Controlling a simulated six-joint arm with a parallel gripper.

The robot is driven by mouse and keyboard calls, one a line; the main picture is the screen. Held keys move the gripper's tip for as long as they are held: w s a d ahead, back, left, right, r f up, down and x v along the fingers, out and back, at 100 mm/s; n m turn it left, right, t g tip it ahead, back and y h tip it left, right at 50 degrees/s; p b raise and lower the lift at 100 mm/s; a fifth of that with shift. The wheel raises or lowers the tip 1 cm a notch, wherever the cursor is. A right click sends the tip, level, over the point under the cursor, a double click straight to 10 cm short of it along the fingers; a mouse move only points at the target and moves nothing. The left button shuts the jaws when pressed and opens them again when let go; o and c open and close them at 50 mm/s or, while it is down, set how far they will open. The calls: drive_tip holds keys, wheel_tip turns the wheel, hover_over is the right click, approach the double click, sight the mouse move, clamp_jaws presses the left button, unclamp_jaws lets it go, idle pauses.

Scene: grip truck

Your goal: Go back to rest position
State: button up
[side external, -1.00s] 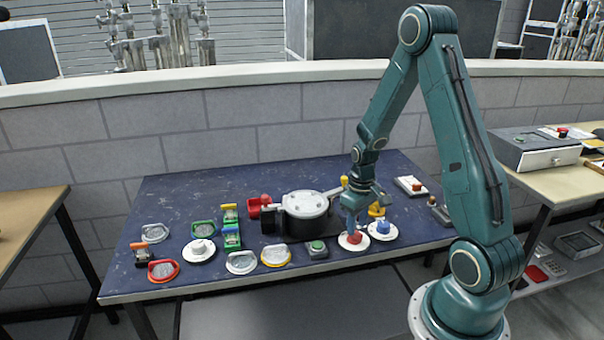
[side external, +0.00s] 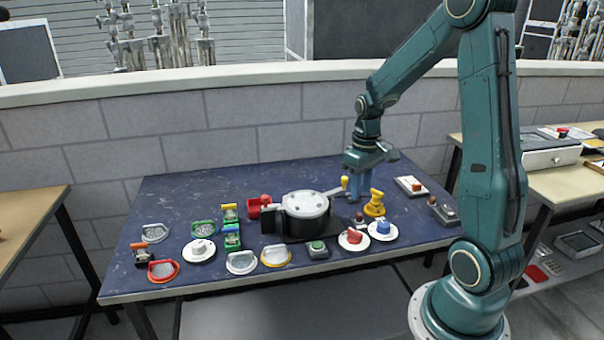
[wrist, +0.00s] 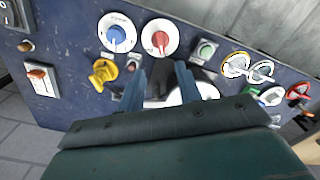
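My gripper (side external: 360,198) hangs fingers-down over the right part of the blue table (side external: 180,200), behind the red dial. In the wrist view the two blue fingers of my gripper (wrist: 160,75) are apart, with nothing seen held between them. The red-knob dial (side external: 353,240) and the blue-knob dial (side external: 383,230) stand at the front right of the table. They also show in the wrist view, the red-knob dial (wrist: 160,38) and the blue-knob dial (wrist: 117,37), both clear of the fingers.
The pot (side external: 305,215) is left of my gripper, its handle reaching close to it. A yellow piece (side external: 375,205) stands just right of the fingers. A green button (side external: 318,249) is at the front. Several coloured handled rings lie left.

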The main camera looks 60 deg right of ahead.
drive_tip(key=shift+r, duration=0.1)
idle(0.3)
drive_tip(key=s+a+r+n+t+h, duration=0.1)
drive_tip(key=s+a+r+t, duration=0.15)
drive_tip(key=a+r, duration=0.9)
drive_tip(key=s+a+r+n+t+y, duration=0.1)
drive_tip(key=s+a+r+t, duration=0.2)
drive_tip(key=s+a, duration=0.5)
drive_tip(key=shift+a+r+n, duration=0.15)
drive_tip(key=shift+a+n, duration=0.25)
drive_tip(key=shift+a, duration=0.25)
